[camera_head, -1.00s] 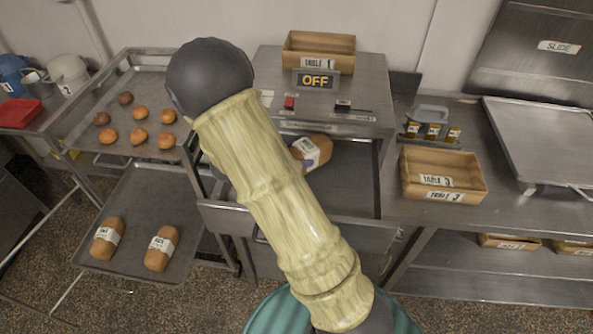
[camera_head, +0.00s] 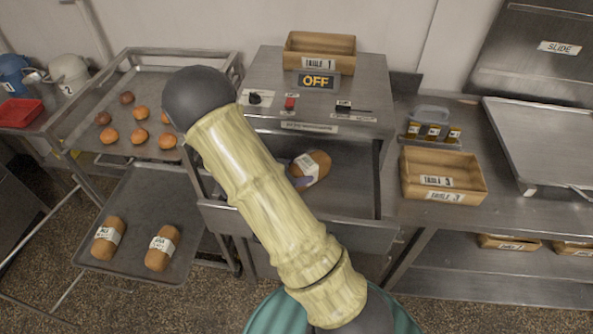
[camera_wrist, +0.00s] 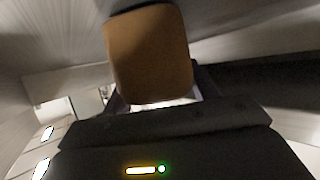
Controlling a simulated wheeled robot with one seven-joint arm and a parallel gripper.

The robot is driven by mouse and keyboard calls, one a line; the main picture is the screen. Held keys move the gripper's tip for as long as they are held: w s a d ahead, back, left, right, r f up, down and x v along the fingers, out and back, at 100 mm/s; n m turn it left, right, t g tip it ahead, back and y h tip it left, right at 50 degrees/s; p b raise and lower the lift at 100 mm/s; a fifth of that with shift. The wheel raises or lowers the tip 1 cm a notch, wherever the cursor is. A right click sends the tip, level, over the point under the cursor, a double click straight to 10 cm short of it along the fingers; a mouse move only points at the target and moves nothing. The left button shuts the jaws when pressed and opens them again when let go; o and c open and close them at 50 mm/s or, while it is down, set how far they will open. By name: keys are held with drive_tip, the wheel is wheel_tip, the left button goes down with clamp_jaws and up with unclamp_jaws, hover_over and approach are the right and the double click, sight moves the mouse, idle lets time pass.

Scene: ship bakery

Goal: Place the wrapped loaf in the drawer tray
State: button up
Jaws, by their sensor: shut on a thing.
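The wrapped loaf (camera_head: 318,163), brown with a white label band, shows beside my arm above the pulled-out drawer tray (camera_head: 350,196) under the grey steel cabinet. The loaf also fills the upper middle of the wrist view (camera_wrist: 148,50), seen end-on. My gripper (camera_wrist: 155,103) is shut on the loaf around its wrapped band. In the head view my arm hides most of the gripper and part of the drawer. Whether the loaf touches the tray's floor cannot be told.
The cabinet top (camera_head: 262,62) overhangs the back of the drawer and carries an OFF sign (camera_head: 315,80). A rack at left holds buns on an upper tray (camera_head: 75,115) and two wrapped loaves on a lower tray (camera_head: 150,200). Wooden boxes (camera_head: 443,175) stand at right.

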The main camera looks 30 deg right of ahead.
drive_tip(key=shift+f, duration=0.15)
drive_tip(key=o, duration=1.1)
drive_tip(key=shift+r, duration=0.25)
drive_tip(key=b+v, duration=0.1)
drive_tip(key=v, duration=0.6)
drive_tip(key=shift+a, duration=0.25)
